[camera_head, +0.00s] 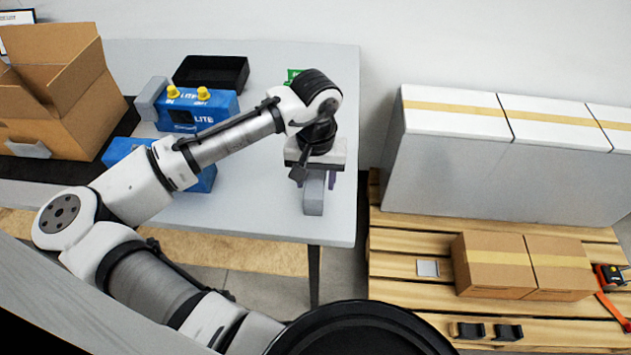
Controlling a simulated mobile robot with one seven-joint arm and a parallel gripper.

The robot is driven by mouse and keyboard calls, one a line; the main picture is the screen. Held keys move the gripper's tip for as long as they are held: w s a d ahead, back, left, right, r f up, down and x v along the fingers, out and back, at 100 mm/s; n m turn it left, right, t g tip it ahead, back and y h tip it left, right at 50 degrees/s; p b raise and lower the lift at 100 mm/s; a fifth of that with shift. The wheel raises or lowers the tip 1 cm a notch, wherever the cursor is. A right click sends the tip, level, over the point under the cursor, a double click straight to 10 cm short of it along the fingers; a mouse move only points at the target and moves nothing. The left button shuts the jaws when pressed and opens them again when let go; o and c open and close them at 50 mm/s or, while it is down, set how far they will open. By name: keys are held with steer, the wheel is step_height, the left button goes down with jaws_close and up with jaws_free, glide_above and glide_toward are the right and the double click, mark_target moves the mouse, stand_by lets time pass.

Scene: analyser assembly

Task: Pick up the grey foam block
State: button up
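A grey foam block (313,198) stands near the front right corner of the grey table (262,215), directly under my gripper (318,183). The gripper points down, and its fingers are at the block's upper part. The wrist and gripper body hide the block's top, so I cannot tell whether the fingers touch or grip it. A second light grey block (152,98) is beside the blue analyser (197,109) with yellow knobs, at the back left. Another blue piece (120,150) is partly hidden behind my arm.
A black tray (211,72) and a green item (292,75) are at the table's back. An open cardboard box (62,95) is at left. Right of the table, a pallet (400,265) holds large white boxes (455,115) and smaller brown boxes (495,262).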

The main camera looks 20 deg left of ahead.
steer(key=c, duration=0.7)
steer(key=shift+r, duration=0.1)
